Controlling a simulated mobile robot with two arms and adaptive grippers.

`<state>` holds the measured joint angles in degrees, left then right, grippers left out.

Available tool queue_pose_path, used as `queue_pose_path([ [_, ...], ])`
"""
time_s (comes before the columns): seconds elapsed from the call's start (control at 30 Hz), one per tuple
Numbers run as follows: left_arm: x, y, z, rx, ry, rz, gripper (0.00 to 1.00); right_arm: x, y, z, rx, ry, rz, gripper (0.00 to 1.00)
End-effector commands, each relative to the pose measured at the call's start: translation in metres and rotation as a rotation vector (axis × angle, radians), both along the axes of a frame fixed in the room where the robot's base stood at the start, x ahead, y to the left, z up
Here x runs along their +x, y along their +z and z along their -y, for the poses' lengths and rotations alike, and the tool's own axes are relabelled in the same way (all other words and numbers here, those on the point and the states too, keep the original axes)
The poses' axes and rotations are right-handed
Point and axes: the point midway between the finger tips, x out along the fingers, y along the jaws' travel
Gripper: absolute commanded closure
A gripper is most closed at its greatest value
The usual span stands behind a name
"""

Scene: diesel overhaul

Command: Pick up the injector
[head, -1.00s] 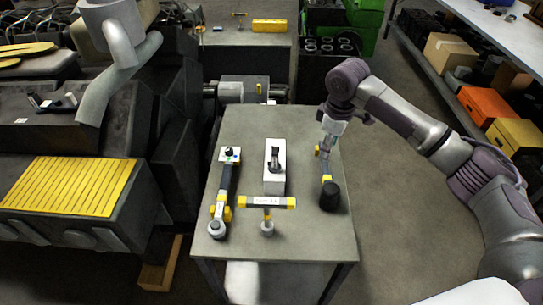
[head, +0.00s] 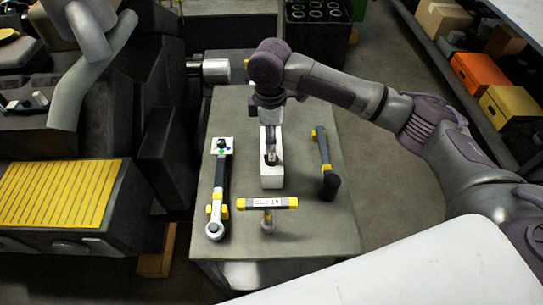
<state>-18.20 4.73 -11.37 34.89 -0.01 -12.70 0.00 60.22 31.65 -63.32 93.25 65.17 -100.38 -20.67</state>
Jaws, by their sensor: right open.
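The injector (head: 270,157) looks like a small dark and metallic piece on a white block (head: 271,180) in the middle of the grey table. My right gripper (head: 269,124) is open at the far end of the block, just behind the injector in the picture. The hand and wrist above hide part of the fingers. I cannot tell whether the fingers touch the injector. My left gripper is not in view.
A torque wrench (head: 219,192) lies left of the block and a black-headed mallet (head: 325,164) lies right of it. A T-handle tool (head: 267,203) stands in front. The engine (head: 140,165) borders the table on the left. The table's front right is clear.

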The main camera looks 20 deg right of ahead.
Motion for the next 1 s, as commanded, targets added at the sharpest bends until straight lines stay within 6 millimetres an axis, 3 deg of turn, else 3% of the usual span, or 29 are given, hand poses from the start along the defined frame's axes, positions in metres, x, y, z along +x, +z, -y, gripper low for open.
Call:
queue_pose_path([
  [0.3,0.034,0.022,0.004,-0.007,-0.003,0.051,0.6,-0.006,-0.039,0.002,-0.002,-0.002,-0.004,0.48],
  [0.43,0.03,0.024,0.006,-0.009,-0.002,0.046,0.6,-0.005,-0.051,0.002,-0.001,-0.001,0.0,0.48],
  [0.67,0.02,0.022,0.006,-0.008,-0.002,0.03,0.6,-0.005,-0.053,0.002,0.0,0.0,0.001,0.48],
  [1.0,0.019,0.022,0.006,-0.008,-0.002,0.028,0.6,-0.005,-0.052,0.002,0.0,-0.001,0.001,1.0],
])
